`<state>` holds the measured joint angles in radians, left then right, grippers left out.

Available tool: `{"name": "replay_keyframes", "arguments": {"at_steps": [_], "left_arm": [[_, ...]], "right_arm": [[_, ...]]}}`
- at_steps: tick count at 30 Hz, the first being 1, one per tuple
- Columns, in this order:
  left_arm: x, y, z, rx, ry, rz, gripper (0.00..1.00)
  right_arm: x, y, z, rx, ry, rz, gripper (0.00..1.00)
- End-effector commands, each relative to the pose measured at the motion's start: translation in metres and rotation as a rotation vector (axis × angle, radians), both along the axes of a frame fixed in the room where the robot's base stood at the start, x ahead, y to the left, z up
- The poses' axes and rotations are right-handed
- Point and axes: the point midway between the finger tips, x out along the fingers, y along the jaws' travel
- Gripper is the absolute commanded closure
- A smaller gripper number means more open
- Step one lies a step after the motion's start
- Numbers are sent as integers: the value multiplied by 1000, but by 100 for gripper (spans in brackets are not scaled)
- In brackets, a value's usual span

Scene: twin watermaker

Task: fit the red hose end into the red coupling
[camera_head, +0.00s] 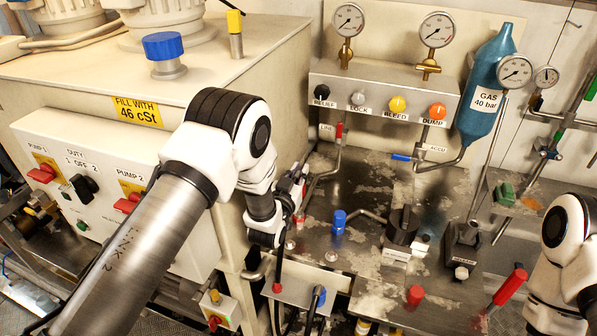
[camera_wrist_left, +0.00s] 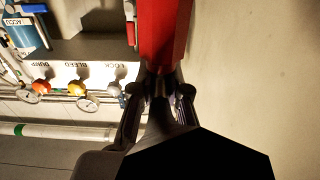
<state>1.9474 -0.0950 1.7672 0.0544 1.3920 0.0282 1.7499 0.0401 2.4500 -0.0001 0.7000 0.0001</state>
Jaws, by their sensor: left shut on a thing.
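My left gripper (camera_head: 297,192) is small and partly hidden behind my own wrist in the head view. In the left wrist view, my left gripper (camera_wrist_left: 160,88) is shut on a large red piece (camera_wrist_left: 166,35), which looks like the red hose end. A dark hose (camera_head: 279,258) hangs below the gripper to a red fitting (camera_head: 277,288) on a small plate. A short red round fitting (camera_head: 415,294), which may be the red coupling, stands on the worn metal bench to the right, apart from the gripper. My right gripper is out of view.
A blue fitting (camera_head: 338,221) and a black knob (camera_head: 402,226) stand on the bench. A red-handled lever (camera_head: 510,285) rises at the right near my right arm. The valve panel (camera_head: 380,98) with coloured knobs is behind. The pump control box (camera_head: 110,180) is at the left.

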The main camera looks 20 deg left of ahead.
Motion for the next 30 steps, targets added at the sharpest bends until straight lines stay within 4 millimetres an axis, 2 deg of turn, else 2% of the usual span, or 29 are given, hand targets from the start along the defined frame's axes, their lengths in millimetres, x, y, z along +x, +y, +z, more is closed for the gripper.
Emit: {"name": "replay_keyframes", "arguments": {"at_steps": [1,3,10,30], "left_arm": [[0,0,-11,0,0,0,100],[0,0,-20,0,0,0,100],[0,0,-41,0,-1,0,100],[0,0,-44,0,-1,0,100]], "right_arm": [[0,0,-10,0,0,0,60],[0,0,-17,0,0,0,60],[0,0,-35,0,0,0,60],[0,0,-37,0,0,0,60]]}}
